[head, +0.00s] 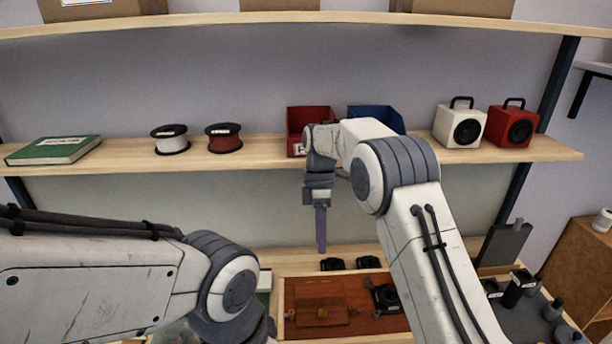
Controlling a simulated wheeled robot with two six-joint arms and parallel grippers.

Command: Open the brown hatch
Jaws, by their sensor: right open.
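The brown hatch (322,303) is a small square wooden lid on a reddish-brown board in the lower middle of the head view. It looks closed and flat, with small brass-coloured fittings at its edges. My right gripper (321,230) points straight down above and behind the hatch, in front of the shelf's back panel, and is apart from it. It is open, seen side-on, with nothing between its fingers. My left arm comes in from the lower left, and its gripper is out of view.
Black parts (385,297) sit right of the hatch. The shelf above holds a green book (54,150), two spools, a red bin (309,121), a blue bin (376,115), a white speaker (459,127) and a red speaker (511,127). Dark items stand at lower right.

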